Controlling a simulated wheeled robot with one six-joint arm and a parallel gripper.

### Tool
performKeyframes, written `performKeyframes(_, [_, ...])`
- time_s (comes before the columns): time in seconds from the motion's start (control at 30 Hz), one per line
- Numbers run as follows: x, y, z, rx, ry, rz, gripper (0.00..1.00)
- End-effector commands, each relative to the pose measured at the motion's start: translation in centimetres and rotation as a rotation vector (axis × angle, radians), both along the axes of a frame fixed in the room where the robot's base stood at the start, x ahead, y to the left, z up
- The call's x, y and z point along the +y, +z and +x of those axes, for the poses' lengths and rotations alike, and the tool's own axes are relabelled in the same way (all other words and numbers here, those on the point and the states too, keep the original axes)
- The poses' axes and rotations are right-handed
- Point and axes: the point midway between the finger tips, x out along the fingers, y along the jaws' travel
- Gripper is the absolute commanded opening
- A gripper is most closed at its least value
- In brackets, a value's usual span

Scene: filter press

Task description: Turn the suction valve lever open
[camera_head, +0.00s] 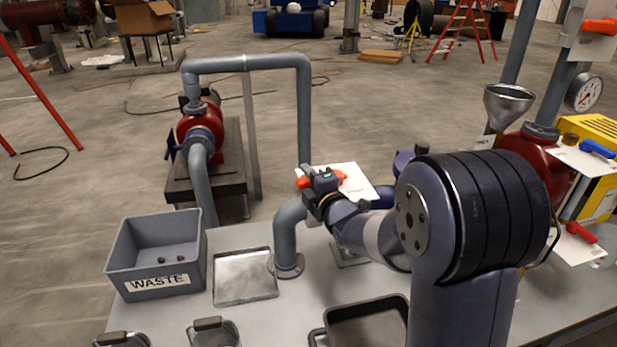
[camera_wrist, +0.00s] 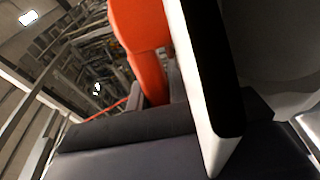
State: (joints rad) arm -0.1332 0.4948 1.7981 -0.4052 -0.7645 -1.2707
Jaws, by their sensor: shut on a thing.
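The orange suction valve lever (camera_head: 342,177) shows on both sides of my gripper (camera_head: 322,181), above the grey pipe in the middle of the head view. My gripper is shut on the lever and hides its middle part. A white label plate (camera_head: 357,178) stands just behind and to the right of the lever. In the wrist view the orange lever (camera_wrist: 140,35) rises from between my dark fingers. The white plate (camera_wrist: 205,110) shows edge-on beside it. The valve body is largely hidden by my gripper and arm.
A grey WASTE bin (camera_head: 155,255) and a flat metal tray (camera_head: 245,277) stand on the bench left of the pipe. A dark pan (camera_head: 368,325) is in front. A red pump (camera_head: 200,130) stands behind left. Blue (camera_head: 597,148) and red (camera_head: 580,232) levers are at right.

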Motion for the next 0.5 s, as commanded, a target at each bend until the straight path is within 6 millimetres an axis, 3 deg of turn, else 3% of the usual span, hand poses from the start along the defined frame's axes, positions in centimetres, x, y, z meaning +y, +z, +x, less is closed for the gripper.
performKeyframes(0.1, [0.00, -0.02, -0.01, 0.001, 0.000, 0.000, 0.00])
performKeyframes(0.5, [-0.01, -0.17, 0.06, -0.001, -0.008, 0.000, 0.00])
